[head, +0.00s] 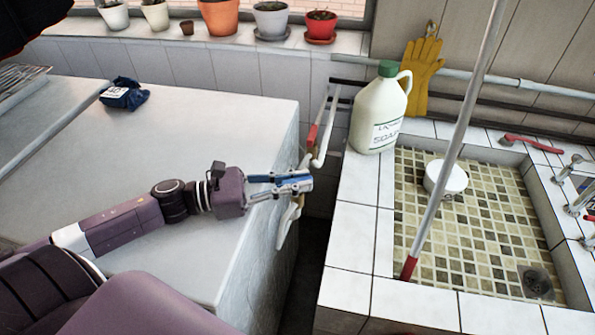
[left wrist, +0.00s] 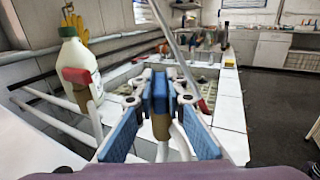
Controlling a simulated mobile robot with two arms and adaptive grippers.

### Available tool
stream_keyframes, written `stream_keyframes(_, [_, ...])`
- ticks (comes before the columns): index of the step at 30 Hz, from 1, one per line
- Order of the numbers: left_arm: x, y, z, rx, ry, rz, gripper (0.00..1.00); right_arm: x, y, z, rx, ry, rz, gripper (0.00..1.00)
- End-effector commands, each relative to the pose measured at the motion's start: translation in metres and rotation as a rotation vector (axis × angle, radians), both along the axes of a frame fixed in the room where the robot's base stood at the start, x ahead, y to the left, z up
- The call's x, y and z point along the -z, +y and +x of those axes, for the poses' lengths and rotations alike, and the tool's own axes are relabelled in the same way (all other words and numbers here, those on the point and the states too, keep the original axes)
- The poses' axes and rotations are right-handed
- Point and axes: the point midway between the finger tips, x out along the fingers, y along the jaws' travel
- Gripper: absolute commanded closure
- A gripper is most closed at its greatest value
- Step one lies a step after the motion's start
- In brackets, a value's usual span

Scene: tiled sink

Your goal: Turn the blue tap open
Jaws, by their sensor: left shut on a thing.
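The blue tap handle (left wrist: 160,90) stands between the fingers of my left gripper (left wrist: 162,98) in the left wrist view. Below it shows a brass-coloured tap body (left wrist: 161,125) on a pale pipe (left wrist: 163,148). In the head view my left gripper (head: 294,183) reaches past the right edge of the white counter and is shut on the handle. There its blue finger pads largely hide the handle, so its exact angle is hard to tell. My right gripper is not in view.
A red tap handle (head: 313,134) is beyond my gripper on a white pipe (head: 325,133). A white jug (head: 379,115) stands on the tiled sink edge (head: 355,235). A long pole (head: 453,150) leans across the sink. A dark gap separates counter (head: 180,130) and sink.

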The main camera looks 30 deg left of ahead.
Motion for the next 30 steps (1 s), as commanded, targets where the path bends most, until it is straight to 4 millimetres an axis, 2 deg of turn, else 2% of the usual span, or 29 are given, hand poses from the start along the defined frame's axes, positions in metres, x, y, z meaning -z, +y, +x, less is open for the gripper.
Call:
stream_keyframes(1, [-0.005,-0.001,-0.002,-0.043,0.003,-0.007,1.00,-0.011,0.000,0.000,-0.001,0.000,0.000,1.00])
stream_keyframes(3, [-0.005,-0.001,-0.001,-0.107,0.003,-0.007,1.00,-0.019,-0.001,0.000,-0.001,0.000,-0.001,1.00])
stream_keyframes(12, [-0.003,-0.001,-0.001,-0.394,0.001,-0.009,1.00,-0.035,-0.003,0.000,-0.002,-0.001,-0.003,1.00])
stream_keyframes(20, [-0.001,-0.001,0.000,-0.640,0.001,-0.010,1.00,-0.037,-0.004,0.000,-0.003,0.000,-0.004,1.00])
stream_keyframes(30, [0.001,0.000,0.000,-0.931,0.002,-0.008,1.00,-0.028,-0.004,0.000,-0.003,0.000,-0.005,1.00])
